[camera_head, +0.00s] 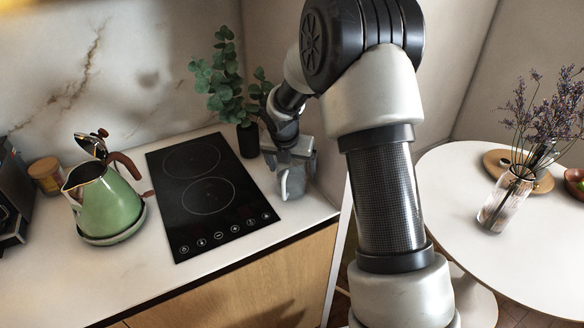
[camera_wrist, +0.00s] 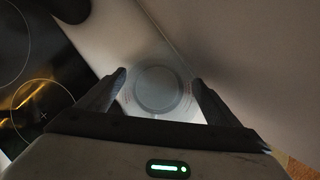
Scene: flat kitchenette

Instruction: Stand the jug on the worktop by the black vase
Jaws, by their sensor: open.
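The jug (camera_head: 292,184) is a small, clear, greyish vessel with a handle. It appears to stand upright on the worktop (camera_head: 225,258), near its right end and close to the black vase (camera_head: 248,140), which holds green leafy stems. My gripper (camera_head: 290,160) is above the jug, pointing down, with its jaws open. In the wrist view the round top of the jug (camera_wrist: 158,90) lies between my two spread fingers (camera_wrist: 160,77). I cannot tell whether a finger touches it. The dark vase also shows at the top edge of the wrist view (camera_wrist: 70,8).
A black hob (camera_head: 205,195) lies left of the jug. A green kettle (camera_head: 108,205) and a wooden-lidded jar (camera_head: 46,175) stand further left. The wall is close behind the jug. A white round table (camera_head: 455,190) with a flower vase (camera_head: 505,200) is at the right.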

